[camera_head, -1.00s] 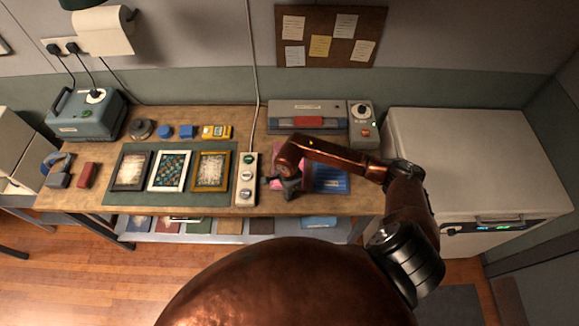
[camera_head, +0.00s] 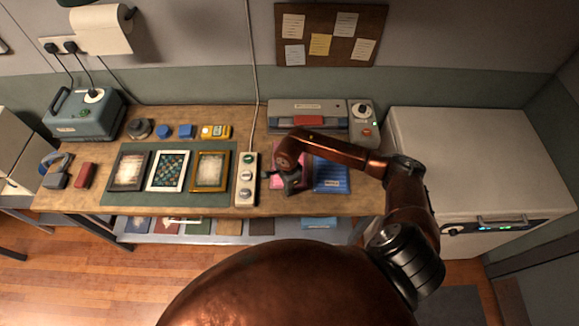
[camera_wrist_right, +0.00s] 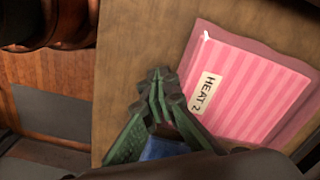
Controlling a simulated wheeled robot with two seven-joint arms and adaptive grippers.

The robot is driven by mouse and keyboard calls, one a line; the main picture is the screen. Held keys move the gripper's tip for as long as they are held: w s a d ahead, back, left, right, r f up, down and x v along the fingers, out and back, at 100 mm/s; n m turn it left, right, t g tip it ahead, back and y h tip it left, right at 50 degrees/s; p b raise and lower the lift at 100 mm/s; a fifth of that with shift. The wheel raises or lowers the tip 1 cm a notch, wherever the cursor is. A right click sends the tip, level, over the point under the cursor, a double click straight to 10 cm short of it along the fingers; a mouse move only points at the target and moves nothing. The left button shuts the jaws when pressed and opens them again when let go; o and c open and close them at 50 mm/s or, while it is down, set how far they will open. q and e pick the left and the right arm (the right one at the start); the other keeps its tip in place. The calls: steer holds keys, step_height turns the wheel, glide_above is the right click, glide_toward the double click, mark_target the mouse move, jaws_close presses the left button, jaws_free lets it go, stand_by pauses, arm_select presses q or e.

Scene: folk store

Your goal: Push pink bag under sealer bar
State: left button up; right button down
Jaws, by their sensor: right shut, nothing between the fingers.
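The pink bag (camera_head: 277,153) lies flat on the wooden bench, mostly hidden under my right arm in the head view. In the right wrist view the pink striped bag (camera_wrist_right: 250,85) shows a label reading HEAT 2. My right gripper (camera_head: 291,187) is shut and empty over the bench by the near part of the bag. In the right wrist view its green fingertips (camera_wrist_right: 160,88) are together beside the bag's labelled side; contact cannot be told. The sealer (camera_head: 308,109), with a red-handled bar, stands behind the bag. My left gripper is not in view.
A blue bag (camera_head: 332,178) lies right of the pink one. A control box (camera_head: 363,122) stands right of the sealer. A power strip (camera_head: 246,180) and framed pictures on a green mat (camera_head: 196,200) lie to the left. A grey chest (camera_head: 470,160) stands at right.

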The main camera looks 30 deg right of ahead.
steer(key=shift+w+d, duration=0.1)
steer(key=shift+w+d+b, duration=0.45)
steer(key=shift+w+b, duration=0.25)
steer(key=shift+w, duration=0.05)
steer(key=shift+w+d, duration=0.1)
steer(key=shift+w, duration=0.05)
steer(key=shift+w+d+b, duration=0.4)
steer(key=shift+w+b, duration=0.3)
steer(key=shift+b, duration=0.05)
steer(key=shift+w, duration=0.1)
steer(key=shift+w+d+b, duration=0.55)
steer(key=shift+w+b, duration=0.2)
steer(key=shift+w, duration=0.1)
stand_by(0.4)
steer(key=shift+w+d+b, duration=0.5)
steer(key=shift+w+b, duration=0.25)
